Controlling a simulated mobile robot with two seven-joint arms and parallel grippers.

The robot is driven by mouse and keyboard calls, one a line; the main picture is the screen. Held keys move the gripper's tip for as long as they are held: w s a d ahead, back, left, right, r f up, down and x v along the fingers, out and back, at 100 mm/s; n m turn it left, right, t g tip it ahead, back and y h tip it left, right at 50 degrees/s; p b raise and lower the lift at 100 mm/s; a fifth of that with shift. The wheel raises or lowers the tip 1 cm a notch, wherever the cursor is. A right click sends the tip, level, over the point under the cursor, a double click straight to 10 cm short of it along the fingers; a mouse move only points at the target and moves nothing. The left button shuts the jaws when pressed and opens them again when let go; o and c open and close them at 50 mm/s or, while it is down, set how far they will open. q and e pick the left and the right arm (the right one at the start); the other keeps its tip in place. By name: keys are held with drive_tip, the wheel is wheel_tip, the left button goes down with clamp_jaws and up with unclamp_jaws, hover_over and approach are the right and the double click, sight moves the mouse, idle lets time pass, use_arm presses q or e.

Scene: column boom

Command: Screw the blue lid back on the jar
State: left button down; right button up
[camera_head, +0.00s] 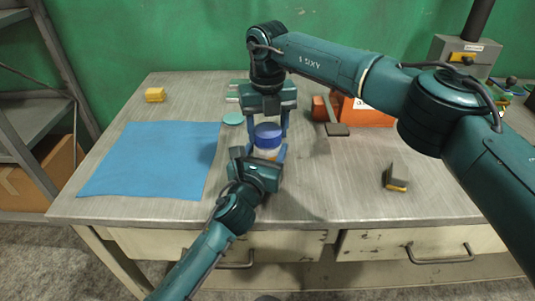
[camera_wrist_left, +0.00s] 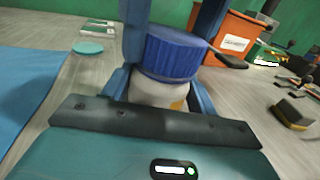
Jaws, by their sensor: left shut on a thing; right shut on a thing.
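The jar (camera_wrist_left: 160,94) stands upright on the workbench, a pale body with an orange-yellow patch. The ribbed blue lid (camera_wrist_left: 172,52) sits on top of it and looks level; I cannot tell how tight it is. In the head view the lid (camera_head: 267,131) and the jar (camera_head: 268,153) show between my two grippers. My left gripper (camera_head: 267,158) comes in low from the front and is shut on the jar's body. My right gripper (camera_head: 267,128) points down from above and is shut on the lid, one finger on each side. The fingers hide parts of the lid and jar.
A blue cloth (camera_head: 155,160) lies left on the workbench (camera_head: 330,205). A teal disc (camera_head: 233,119) lies just left of the jar. An orange box (camera_head: 362,112) stands behind right; a grey-yellow block (camera_head: 396,178) lies right.

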drive_tip(key=m, duration=0.8)
drive_tip(key=shift+m, duration=0.4)
drive_tip(key=m, duration=0.6)
drive_tip(key=shift+m, duration=0.4)
drive_tip(key=o, duration=1.1)
drive_tip(key=shift+r, duration=2.25)
drive_tip(key=shift+c, duration=0.6)
